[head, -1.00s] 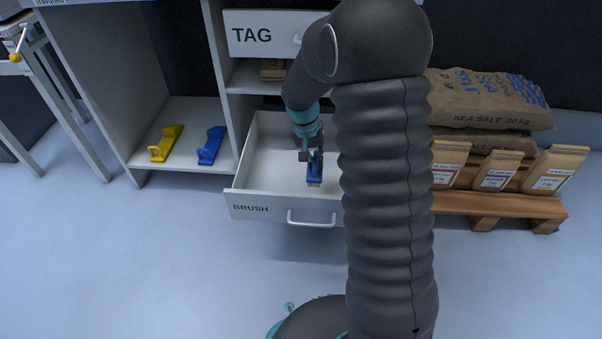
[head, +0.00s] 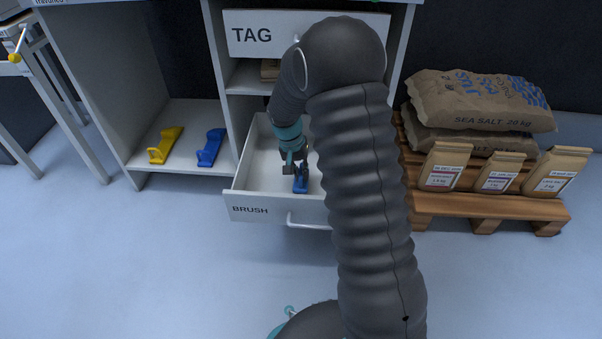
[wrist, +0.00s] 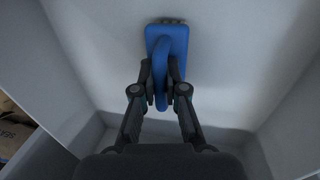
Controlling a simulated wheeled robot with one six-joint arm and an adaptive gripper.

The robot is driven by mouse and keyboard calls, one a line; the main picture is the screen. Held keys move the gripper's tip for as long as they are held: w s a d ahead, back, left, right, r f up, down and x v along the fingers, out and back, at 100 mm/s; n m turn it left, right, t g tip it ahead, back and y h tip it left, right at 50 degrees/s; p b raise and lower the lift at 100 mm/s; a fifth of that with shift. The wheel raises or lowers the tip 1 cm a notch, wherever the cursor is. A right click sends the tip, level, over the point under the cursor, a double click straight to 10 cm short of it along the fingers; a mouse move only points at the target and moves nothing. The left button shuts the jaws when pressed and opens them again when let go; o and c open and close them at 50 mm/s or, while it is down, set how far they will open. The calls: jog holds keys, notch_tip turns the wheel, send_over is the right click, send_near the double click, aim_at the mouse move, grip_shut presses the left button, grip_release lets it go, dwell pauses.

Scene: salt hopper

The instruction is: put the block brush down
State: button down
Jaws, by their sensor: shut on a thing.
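The block brush is blue with a raised handle. It shows in the head view (head: 301,183) inside the open drawer marked BRUSH (head: 262,207), and in the wrist view (wrist: 180,38). My gripper (head: 297,168) points down into the drawer. In the wrist view my gripper (wrist: 161,78) is shut on the brush's handle, one finger on each side. The brush is low in the drawer; I cannot tell whether it touches the drawer floor. My arm hides the right part of the drawer.
A yellow tool (head: 165,145) and a blue tool (head: 211,147) lie on the shelf left of the drawer. The TAG drawer (head: 260,35) above is shut. At right, a wooden pallet (head: 445,206) bears salt sacks (head: 480,100) and several small paper bags (head: 500,172).

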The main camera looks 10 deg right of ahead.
jog(key=shift+f, duration=0.1)
jog(key=c, duration=1.2)
grip_release()
